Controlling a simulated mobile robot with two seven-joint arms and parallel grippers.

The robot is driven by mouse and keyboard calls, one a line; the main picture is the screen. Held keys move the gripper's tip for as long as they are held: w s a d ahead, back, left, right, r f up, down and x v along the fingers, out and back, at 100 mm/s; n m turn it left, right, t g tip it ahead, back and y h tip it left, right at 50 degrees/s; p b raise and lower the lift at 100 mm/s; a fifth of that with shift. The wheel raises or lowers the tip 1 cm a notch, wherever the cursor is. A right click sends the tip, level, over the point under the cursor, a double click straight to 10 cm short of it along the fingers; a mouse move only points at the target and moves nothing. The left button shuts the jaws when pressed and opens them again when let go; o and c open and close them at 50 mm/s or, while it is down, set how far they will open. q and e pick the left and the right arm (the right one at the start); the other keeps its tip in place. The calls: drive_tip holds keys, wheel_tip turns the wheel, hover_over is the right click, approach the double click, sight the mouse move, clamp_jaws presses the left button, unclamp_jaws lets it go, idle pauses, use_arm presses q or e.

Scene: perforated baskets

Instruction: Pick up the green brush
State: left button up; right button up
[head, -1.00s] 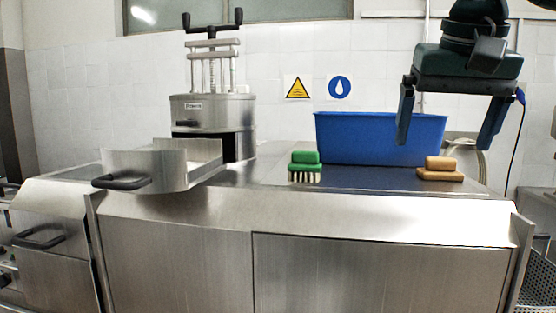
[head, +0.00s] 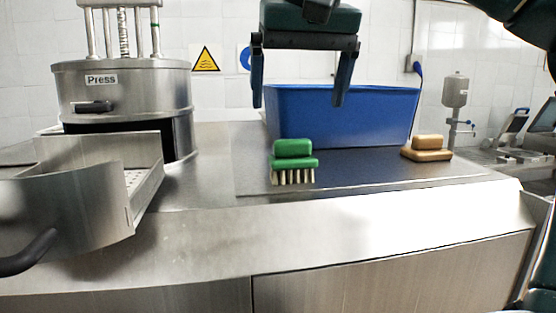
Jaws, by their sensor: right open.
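The green brush (head: 293,160) stands on the dark mat of the steel counter, with its pale bristles down and its green handle block on top. My right gripper (head: 299,104) hangs above and behind the brush in the picture, in front of the blue bin. Its two fingers point down and are wide apart, with nothing between them. It is clear of the brush. My left gripper is not in view.
A blue bin (head: 345,118) stands just behind the brush. A tan brush (head: 427,147) lies to the right. A steel press (head: 125,85) and an open steel tray (head: 75,190) are at the left. The counter's front strip (head: 250,228) is clear.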

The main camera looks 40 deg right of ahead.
sight(293, 140)
drive_tip(key=x, duration=0.6)
drive_tip(key=shift+s+d, duration=0.1)
drive_tip(key=shift+w+d+f, duration=0.1)
drive_tip(key=shift+w+f, duration=0.15)
drive_tip(key=shift+f, duration=0.2)
drive_tip(key=x, duration=0.3)
drive_tip(key=shift+w+d+f+p, duration=0.15)
drive_tip(key=shift+w+f+p, duration=0.05)
drive_tip(key=shift+w+p, duration=0.1)
drive_tip(key=shift+w+d+f, duration=0.1)
drive_tip(key=shift+w+f, duration=0.05)
drive_tip(key=shift+f, duration=0.3)
drive_tip(key=shift+c, duration=0.4)
drive_tip(key=c, duration=1)
drive_tip(key=shift+r, duration=0.1)
